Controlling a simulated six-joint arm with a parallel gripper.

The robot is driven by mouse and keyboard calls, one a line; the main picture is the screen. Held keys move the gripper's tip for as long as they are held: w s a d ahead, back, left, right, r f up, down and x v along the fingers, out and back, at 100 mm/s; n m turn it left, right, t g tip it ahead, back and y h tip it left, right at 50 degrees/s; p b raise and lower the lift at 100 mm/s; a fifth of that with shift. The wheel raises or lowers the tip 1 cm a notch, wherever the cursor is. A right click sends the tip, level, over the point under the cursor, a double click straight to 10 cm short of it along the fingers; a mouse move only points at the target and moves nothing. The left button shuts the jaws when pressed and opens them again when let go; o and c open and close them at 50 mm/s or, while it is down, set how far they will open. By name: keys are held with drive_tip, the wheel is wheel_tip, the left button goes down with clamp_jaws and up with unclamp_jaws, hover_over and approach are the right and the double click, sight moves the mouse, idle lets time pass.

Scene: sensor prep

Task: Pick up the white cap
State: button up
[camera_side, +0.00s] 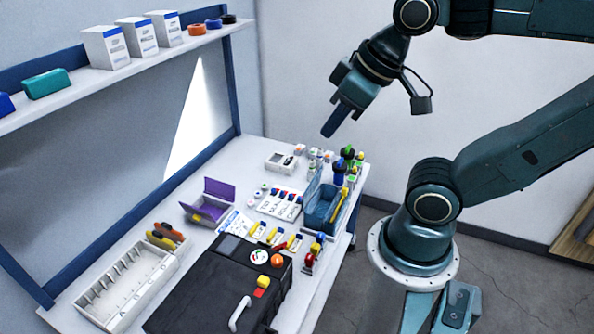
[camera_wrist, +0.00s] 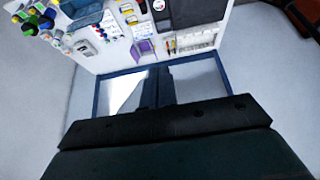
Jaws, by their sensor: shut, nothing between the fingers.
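My gripper (camera_side: 329,131) is shut and empty, high above the far end of the white table, apart from everything on it. Its dark fingers also show in the wrist view (camera_wrist: 160,88), held together. Small round pale pieces (camera_side: 262,188) lie on the table left of the card of coloured parts; one could be the white cap, but they are too small to tell. Several small bottles or vials with coloured tops (camera_side: 318,157) stand at the far end, below my gripper; some tops look pale.
A blue bin (camera_side: 322,221) stands near the table's right edge. A purple open box (camera_side: 208,212), a white divided tray (camera_side: 108,300) and a black case (camera_side: 196,300) fill the near part. A shelf (camera_side: 80,88) with boxes runs along the left wall.

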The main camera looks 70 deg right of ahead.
drive_tip(key=o, duration=0.8)
drive_tip(key=shift+c, duration=0.2)
drive_tip(key=w+d+m+h, duration=0.1)
drive_tip(key=w+d+m, duration=0.35)
drive_tip(key=w, duration=1.15)
drive_tip(key=w+d+f+g+h, duration=0.1)
drive_tip(key=w+d+f, duration=0.8)
drive_tip(key=w+d, duration=0.15)
drive_tip(key=w+d+f+m, duration=0.1)
drive_tip(key=d+f, duration=0.4)
drive_tip(key=f, duration=0.5)
drive_tip(key=w+d+f+m+g, duration=0.1)
drive_tip(key=w+d+f+m, duration=0.1)
drive_tip(key=d+f, duration=0.4)
drive_tip(key=w+d+f+m+h, duration=0.1)
drive_tip(key=w+d+f, duration=0.2)
drive_tip(key=f, duration=1.2)
drive_tip(key=d, duration=0.2)
drive_tip(key=shift+d+f, duration=0.15)
drive_tip(key=shift+d, duration=0.15)
